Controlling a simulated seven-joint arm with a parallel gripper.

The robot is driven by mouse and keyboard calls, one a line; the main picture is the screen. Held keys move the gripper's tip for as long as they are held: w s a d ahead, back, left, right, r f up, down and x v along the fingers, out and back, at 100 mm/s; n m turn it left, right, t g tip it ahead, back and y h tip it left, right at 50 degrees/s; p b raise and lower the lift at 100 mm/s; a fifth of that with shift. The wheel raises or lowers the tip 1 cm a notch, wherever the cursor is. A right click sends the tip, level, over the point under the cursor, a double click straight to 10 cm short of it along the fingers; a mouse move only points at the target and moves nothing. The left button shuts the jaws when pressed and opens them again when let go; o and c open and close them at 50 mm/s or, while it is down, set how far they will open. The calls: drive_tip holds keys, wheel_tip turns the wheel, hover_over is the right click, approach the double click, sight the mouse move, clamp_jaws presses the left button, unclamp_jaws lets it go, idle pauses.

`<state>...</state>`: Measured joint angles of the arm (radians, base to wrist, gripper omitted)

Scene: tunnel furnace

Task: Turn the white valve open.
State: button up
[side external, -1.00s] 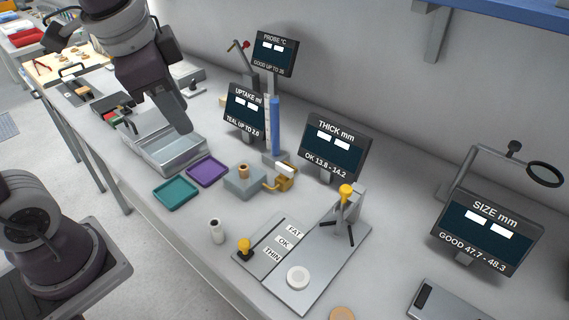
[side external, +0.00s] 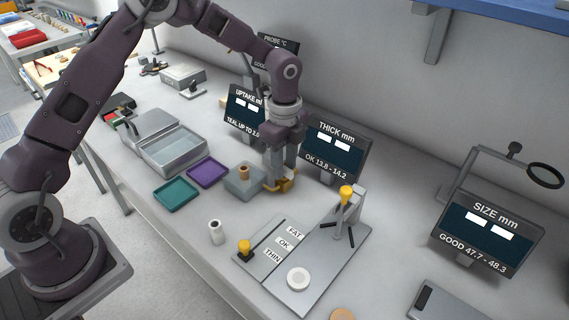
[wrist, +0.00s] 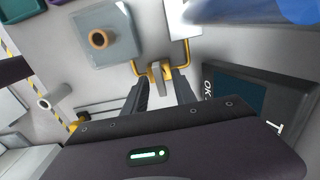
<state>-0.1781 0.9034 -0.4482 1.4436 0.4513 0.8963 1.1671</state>
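The valve is a brass-yellow fitting (side external: 283,187) on the right side of a grey block (side external: 243,180) with a tan stub on top. In the wrist view its yellow pipe (wrist: 140,69) and a pale lever (wrist: 158,80) show; the lever lies between my fingers. My gripper (side external: 281,182) points down over the valve and hides most of its handle in the side view. In the wrist view my gripper (wrist: 158,88) is open, one finger on each side of the lever. I cannot tell whether either finger touches it.
The thickness screen (side external: 335,147) stands close to the right of my gripper, and the uptake screen (side external: 246,108) behind it. A purple tray (side external: 207,172), a teal tray (side external: 176,194) and a metal basin (side external: 172,150) lie to the left. A sorting plate (side external: 322,262) is at front right.

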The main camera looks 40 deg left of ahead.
drive_tip(key=shift+f, duration=0.1)
drive_tip(key=shift+c, duration=0.2)
clamp_jaws()
drive_tip(key=shift+n, duration=0.4)
drive_tip(key=n, duration=0.8)
drive_tip(key=shift+n, duration=0.3)
drive_tip(key=n, duration=0.4)
drive_tip(key=shift+n, duration=2.2)
